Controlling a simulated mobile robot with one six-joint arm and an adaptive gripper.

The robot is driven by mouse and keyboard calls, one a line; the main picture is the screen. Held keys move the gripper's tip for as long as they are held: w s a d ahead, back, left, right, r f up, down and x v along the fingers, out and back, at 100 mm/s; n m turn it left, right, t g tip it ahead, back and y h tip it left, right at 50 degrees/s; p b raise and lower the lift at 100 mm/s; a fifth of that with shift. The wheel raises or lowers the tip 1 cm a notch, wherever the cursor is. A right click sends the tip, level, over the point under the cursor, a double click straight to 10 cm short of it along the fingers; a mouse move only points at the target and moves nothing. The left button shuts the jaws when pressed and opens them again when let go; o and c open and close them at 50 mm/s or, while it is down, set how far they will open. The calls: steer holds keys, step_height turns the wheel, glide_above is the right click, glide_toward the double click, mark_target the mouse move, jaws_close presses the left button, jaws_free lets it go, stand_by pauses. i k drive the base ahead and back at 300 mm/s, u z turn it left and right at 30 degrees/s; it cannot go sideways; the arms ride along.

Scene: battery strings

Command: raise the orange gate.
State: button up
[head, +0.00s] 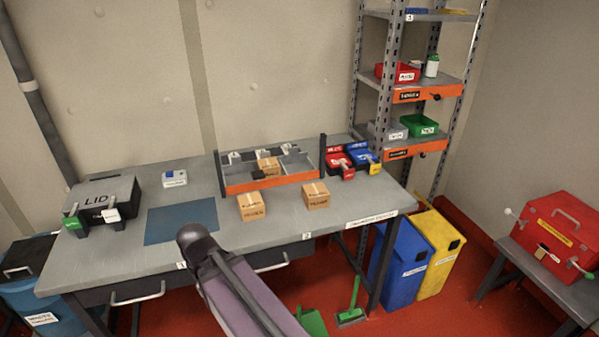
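The orange gate (268,182) is a long flat bar along the front of a grey compartment tray (298,150) at the back of the table. It sits low between two dark upright posts, the left one (220,174) and the right one (322,156). A cardboard box (269,166) stands inside the tray behind the gate. My arm reaches up from the bottom edge, with a dark rounded part at its upper end, in front of the table. I see no gripper fingers, and nothing of mine touches the gate.
Two cardboard boxes, left (251,207) and right (316,196), stand on the table (160,258) just in front of the gate. Red (342,162) and blue (366,160) bins sit to its right. A black lidded case (105,203) and blue mat (181,221) are left.

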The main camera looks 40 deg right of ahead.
mark_target(293, 178)
steer(key=z, duration=0.9)
steer(key=k, duration=0.95)
steer(key=u, duration=0.05)
steer(key=i, duration=0.65)
